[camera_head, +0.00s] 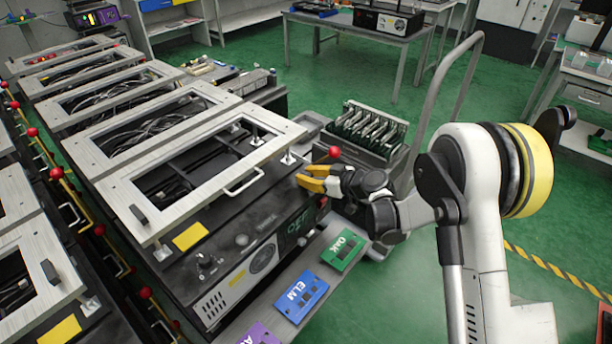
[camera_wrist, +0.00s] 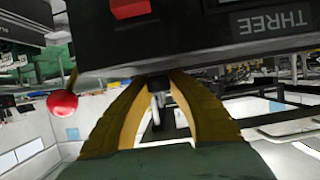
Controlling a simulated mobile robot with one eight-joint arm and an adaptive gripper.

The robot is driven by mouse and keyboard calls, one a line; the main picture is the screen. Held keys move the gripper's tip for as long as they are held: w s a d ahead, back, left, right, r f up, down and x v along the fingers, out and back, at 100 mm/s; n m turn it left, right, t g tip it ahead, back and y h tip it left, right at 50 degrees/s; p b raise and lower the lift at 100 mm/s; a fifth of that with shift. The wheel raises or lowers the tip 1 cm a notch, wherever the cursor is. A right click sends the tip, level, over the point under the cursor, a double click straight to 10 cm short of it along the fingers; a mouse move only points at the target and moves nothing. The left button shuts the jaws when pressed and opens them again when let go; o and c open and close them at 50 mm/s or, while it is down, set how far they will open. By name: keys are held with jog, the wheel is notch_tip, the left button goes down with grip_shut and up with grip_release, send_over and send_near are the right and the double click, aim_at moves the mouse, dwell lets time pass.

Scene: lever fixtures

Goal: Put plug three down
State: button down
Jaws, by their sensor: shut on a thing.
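My gripper (camera_head: 316,180), with yellow fingers, is at the right front corner of the nearest black cabinet (camera_head: 262,228). In the wrist view its fingertips (camera_wrist: 166,80) are close together at the edge of a dark panel (camera_wrist: 215,48) labelled THREE, which appears upside down. They are shut on a small dark piece, which seems to be plug three; the fingers and panel hide most of it. I cannot tell how far it sits from the panel. A red block shows on the panel beside the label.
A red ball knob (camera_head: 334,152) stands close to my gripper; a red ball (camera_wrist: 62,104) also shows left of the fingers in the wrist view. Green OAK (camera_head: 343,250) and blue ELM (camera_head: 301,297) plates lie on the front ledge. A slotted rack (camera_head: 368,135) stands behind.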

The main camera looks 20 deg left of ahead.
jog(key=shift+f, duration=0.45)
jog(key=c, duration=1.4)
grip_release()
jog(key=shift+r, duration=0.45)
jog(key=p+v, duration=0.3)
jog(key=v, duration=0.9)
jog(key=shift+r+p, duration=0.15)
jog(key=shift+p, duration=0.25)
jog(key=shift+d+r, duration=0.1)
jog(key=s+d+r+m+t+h, duration=0.1)
jog(key=s+d+r+m+h, duration=0.5)
jog(key=d+r, duration=0.65)
jog(key=s+d+r+m+h, duration=0.1)
jog(key=s+d+m+h, duration=0.1)
jog(key=s+d, duration=0.4)
jog(key=s+d+r+m+h, duration=0.1)
jog(key=s+d+m+h, duration=0.1)
jog(key=s+d, duration=0.4)
jog(key=s+d+r+m+t+h, duration=0.1)
jog(key=s+d+m+h, duration=0.1)
jog(key=s+d, duration=0.4)
jog(key=shift+s+r+m, duration=0.2)
jog(key=shift+s+m, duration=0.5)
jog(key=shift+s, duration=0.35)
